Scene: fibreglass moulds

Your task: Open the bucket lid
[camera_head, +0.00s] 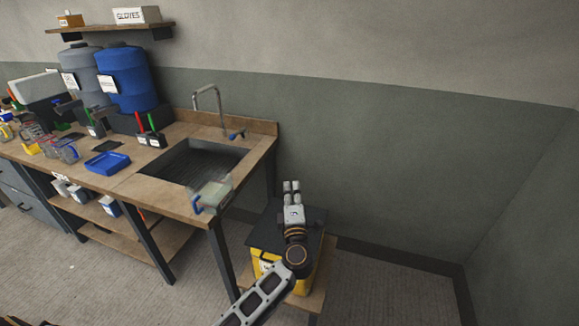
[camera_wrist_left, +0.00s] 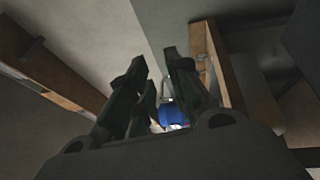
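The yellow bucket (camera_head: 300,284) stands on a low wooden stand to the right of the sink bench. Its flat dark lid (camera_head: 264,235) lies on top and looks closed. My left gripper (camera_head: 291,187) shows over the lid in the head view, fingers pointing away toward the wall. My gripper and forearm hide the middle of the lid and part of the bucket's front. In the left wrist view the fingers (camera_wrist_left: 155,75) stand apart with nothing between them. The bucket does not show clearly there. I cannot tell whether the gripper touches the lid. My right gripper is out of view.
The bench with a sink (camera_head: 190,163) and tap (camera_head: 208,97) stands left of the bucket. A clear jug (camera_head: 212,194) with a blue handle sits at the bench's near corner. Blue (camera_head: 127,80) and grey barrels stand behind. Floor right of the bucket is free up to the wall.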

